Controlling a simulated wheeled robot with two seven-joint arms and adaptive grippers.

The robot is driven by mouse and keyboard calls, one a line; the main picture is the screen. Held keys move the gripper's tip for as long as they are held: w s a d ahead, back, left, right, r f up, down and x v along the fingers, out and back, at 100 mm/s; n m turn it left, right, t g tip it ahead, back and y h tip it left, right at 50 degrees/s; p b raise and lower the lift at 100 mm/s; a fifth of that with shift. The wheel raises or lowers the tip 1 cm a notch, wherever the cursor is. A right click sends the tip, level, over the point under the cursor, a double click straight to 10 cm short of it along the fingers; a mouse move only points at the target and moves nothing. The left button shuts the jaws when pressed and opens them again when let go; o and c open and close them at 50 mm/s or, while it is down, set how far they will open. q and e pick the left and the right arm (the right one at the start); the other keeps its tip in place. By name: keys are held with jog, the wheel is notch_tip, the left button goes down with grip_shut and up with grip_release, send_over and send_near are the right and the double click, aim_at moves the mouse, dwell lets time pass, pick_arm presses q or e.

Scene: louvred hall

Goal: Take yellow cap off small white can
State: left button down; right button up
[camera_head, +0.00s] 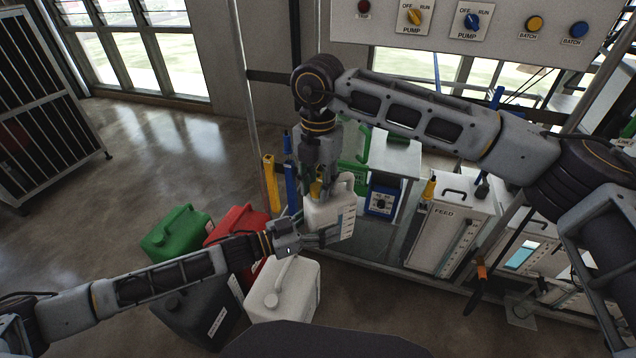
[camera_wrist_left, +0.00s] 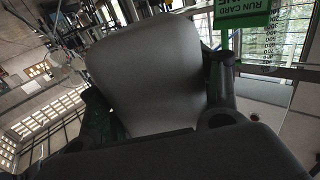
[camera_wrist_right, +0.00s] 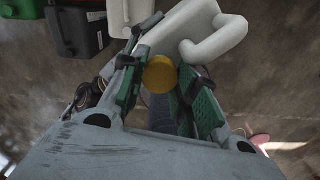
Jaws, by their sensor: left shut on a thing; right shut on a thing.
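The small white can (camera_head: 330,217), with a handle and a graduated side strip, is upright beside the equipment frame. My left gripper (camera_head: 322,237) is shut on its lower body. In the left wrist view the can (camera_wrist_left: 150,75) fills the space between the fingers. The yellow cap (camera_head: 316,188) is at the can's top, partly hidden by my right gripper (camera_head: 318,182), which points down from above. In the right wrist view the cap (camera_wrist_right: 160,73) is between the closed fingers, with the white can (camera_wrist_right: 172,36) beyond. Whether the cap still touches the neck cannot be told.
A larger white can (camera_head: 285,292), a dark can (camera_head: 195,315), a red can (camera_head: 237,222) and a green can (camera_head: 176,233) stand on the floor near my left arm. A feed box (camera_head: 452,230) and a blue pump unit (camera_head: 381,198) are at right.

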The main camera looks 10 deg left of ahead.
jog(key=shift+o, duration=0.2)
jog(key=n, duration=0.7)
jog(key=shift+w+d+r, duration=0.1)
jog(key=shift+w, duration=0.05)
jog(key=n, duration=0.6)
jog(key=shift+n, duration=0.3)
jog(key=shift+w+r, duration=0.1)
jog(key=shift+r, duration=0.95)
jog(key=shift+s, duration=0.2)
dwell(0.5)
jog(key=shift+r, duration=0.1)
jog(key=shift+r, duration=1.9)
